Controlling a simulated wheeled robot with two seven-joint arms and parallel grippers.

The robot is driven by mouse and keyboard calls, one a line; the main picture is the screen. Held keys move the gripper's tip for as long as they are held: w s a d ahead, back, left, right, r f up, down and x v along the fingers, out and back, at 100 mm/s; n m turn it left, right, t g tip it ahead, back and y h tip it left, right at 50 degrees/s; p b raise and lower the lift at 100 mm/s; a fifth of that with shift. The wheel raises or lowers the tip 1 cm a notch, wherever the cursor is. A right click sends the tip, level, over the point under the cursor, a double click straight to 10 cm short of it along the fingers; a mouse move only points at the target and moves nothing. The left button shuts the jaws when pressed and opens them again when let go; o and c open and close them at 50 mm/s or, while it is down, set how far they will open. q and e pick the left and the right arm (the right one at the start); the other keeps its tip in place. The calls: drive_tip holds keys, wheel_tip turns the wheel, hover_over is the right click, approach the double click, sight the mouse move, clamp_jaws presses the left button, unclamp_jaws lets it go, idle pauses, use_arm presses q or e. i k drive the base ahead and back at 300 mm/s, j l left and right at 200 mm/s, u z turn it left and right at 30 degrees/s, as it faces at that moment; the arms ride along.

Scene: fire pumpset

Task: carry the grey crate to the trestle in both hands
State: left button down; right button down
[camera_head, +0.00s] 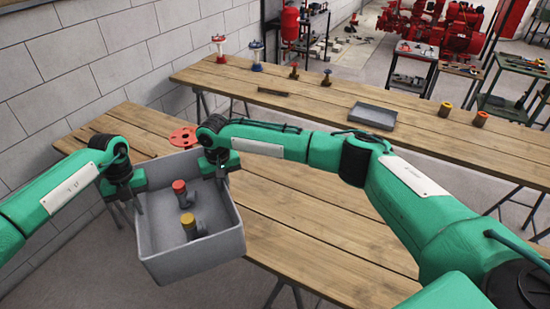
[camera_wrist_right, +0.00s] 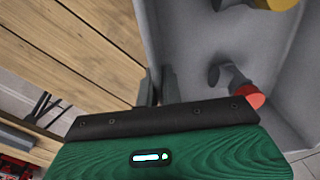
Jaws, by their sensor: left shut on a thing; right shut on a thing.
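The grey crate (camera_head: 205,266) is an open box at the lower left of the head view, held between my two arms. Inside are a grey fitting with a red cap (camera_head: 179,188) and one with a yellow cap (camera_head: 189,222). My left gripper (camera_head: 139,205) is shut on its left wall. My right gripper (camera_head: 221,182) is shut on the opposite wall. In the right wrist view, the right fingers (camera_wrist_right: 158,88) pinch the crate wall (camera_wrist_right: 185,45). The crate overlaps the near wooden trestle table (camera_head: 300,215) in view; its height above it is unclear.
A second trestle table (camera_head: 340,110) stands behind, with a grey tray (camera_head: 372,116), valves and yellow- and red-capped fittings. A red flanged disc (camera_head: 184,137) shows on the near table behind the crate. A block wall (camera_head: 90,60) bounds the left. The near table's planks look mostly clear.

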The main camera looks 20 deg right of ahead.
sight(305, 226)
drive_tip(key=i+j+z, duration=0.15)
drive_tip(key=z, duration=0.3)
drive_tip(key=i+j+z, duration=0.1)
drive_tip(key=j+z, duration=0.35)
drive_tip(key=i+j+z, duration=0.1)
drive_tip(key=z, duration=0.35)
drive_tip(key=j+z, duration=0.4)
